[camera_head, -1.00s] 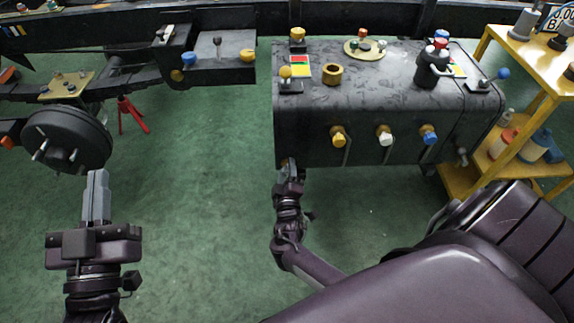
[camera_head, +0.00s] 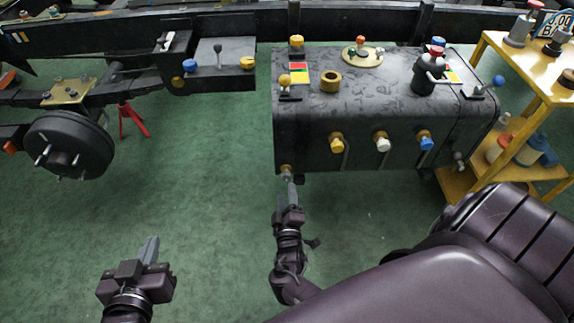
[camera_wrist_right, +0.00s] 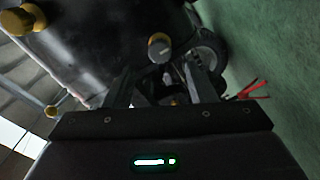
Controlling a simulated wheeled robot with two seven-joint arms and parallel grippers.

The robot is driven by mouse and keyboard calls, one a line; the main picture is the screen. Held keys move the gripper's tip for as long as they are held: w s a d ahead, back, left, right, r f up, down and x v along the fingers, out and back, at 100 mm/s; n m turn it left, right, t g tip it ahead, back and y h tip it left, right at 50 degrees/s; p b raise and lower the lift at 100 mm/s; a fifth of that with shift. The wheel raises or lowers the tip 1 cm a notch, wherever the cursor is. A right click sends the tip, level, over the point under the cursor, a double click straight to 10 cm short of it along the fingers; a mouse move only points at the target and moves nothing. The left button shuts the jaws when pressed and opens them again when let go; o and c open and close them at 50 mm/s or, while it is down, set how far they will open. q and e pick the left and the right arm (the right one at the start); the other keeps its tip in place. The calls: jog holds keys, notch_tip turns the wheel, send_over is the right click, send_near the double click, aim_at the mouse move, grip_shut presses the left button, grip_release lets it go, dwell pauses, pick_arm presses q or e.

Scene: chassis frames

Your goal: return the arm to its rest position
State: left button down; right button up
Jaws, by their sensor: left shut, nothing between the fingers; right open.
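My left gripper (camera_head: 150,248) is shut and empty over the green floor at the lower left in the head view, clear of everything. My right gripper (camera_head: 293,188) is open just in front of the black tank's lower left corner. A small knob (camera_head: 286,171) at that corner is close to its fingertips; I cannot tell in the head view whether they touch. In the right wrist view, the two fingers of the right gripper (camera_wrist_right: 161,88) stand apart, with a pale round knob (camera_wrist_right: 159,47) beyond them. Nothing is clearly held between them.
The black tank (camera_head: 310,125) carries colored valves and a black-and-red bottle (camera_head: 430,72). A yellow shelf (camera_head: 560,92) stands at the right. A wheel hub (camera_head: 75,145) and a red stand (camera_head: 133,120) are at the left. The green floor (camera_head: 215,190) between my grippers is free.

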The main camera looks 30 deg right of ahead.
dwell(0.4)
